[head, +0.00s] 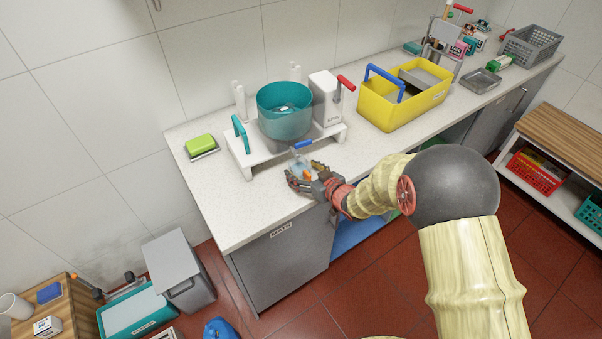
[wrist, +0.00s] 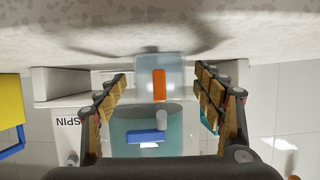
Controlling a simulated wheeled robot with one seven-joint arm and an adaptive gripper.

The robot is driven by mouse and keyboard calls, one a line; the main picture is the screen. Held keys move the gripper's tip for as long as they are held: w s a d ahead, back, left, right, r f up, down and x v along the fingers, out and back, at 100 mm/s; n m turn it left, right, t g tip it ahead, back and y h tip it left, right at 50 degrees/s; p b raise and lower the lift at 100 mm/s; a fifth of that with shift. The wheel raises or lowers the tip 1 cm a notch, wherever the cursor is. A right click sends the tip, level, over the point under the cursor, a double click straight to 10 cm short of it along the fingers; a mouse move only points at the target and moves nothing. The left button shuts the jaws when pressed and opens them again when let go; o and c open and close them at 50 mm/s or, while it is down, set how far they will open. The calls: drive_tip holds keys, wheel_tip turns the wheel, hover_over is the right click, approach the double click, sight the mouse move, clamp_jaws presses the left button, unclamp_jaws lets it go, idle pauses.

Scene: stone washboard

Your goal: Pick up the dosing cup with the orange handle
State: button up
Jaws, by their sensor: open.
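The dosing cup (wrist: 145,66) is a small translucent pale-blue box with an upright orange handle (wrist: 159,86). In the wrist view it stands between the tips of my open fingers, with a visible gap on both sides. In the head view my gripper (head: 303,175) is low over the counter's front edge, in front of the white stand. The cup (head: 297,165) shows there only partly, behind and between my dark fingers. The fingers are not closed on it.
A teal tub (head: 284,122) sits on a white stand (head: 258,157) just behind the cup. A blue lever (wrist: 146,137) shows close by. A yellow caddy (head: 393,116) stands to the right, and a green sponge (head: 200,142) to the left. The counter's left front (head: 230,215) is clear.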

drive_tip(key=shift+x, duration=0.85)
drive_tip(key=c, duration=1.1)
drive_tip(key=shift+c, duration=0.9)
